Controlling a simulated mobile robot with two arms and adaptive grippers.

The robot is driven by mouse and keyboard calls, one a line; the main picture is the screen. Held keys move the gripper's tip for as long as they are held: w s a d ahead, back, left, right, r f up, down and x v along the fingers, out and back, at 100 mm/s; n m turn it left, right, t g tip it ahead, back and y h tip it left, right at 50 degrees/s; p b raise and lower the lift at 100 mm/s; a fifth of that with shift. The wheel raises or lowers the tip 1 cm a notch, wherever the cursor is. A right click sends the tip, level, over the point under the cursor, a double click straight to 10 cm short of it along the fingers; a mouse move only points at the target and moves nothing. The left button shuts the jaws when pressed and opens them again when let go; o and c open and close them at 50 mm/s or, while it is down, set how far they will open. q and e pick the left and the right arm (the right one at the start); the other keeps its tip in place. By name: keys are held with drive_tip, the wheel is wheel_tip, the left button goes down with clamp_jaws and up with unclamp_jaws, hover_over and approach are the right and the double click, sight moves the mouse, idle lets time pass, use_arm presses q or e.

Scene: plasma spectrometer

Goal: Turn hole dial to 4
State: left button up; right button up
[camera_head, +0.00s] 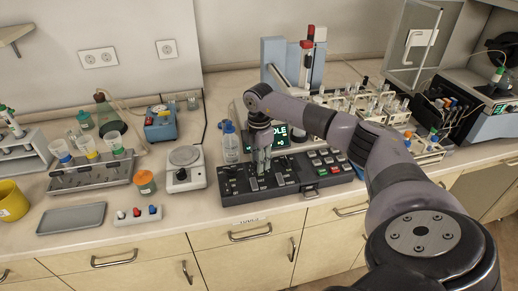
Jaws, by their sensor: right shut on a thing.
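A black control panel (240,188) with several dials and coloured buttons lies on the counter in the middle of the head view. My right gripper (263,171) points down over the panel's left half. It is shut on a part there that looks like a dial, but its fingers hide that part and the dial's setting cannot be read. A small screen (298,134) with green letters reading partly "OLE" stands behind the panel, partly covered by my right arm. My left gripper is not in view.
A scale (185,175) and clear bottles (230,146) stand left of the panel. A tube rack (90,175), grey tray (71,218) and yellow cup (11,201) are further left. Sample racks (398,117) and a blue-grey autosampler (272,58) stand behind and right.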

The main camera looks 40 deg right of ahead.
drive_tip(key=shift+r+m, duration=0.1)
drive_tip(key=shift+m, duration=0.3)
drive_tip(key=o, duration=1.2)
drive_tip(key=shift+c, duration=0.2)
wheel_tip(320, 180, up, 12)
idle(0.3)
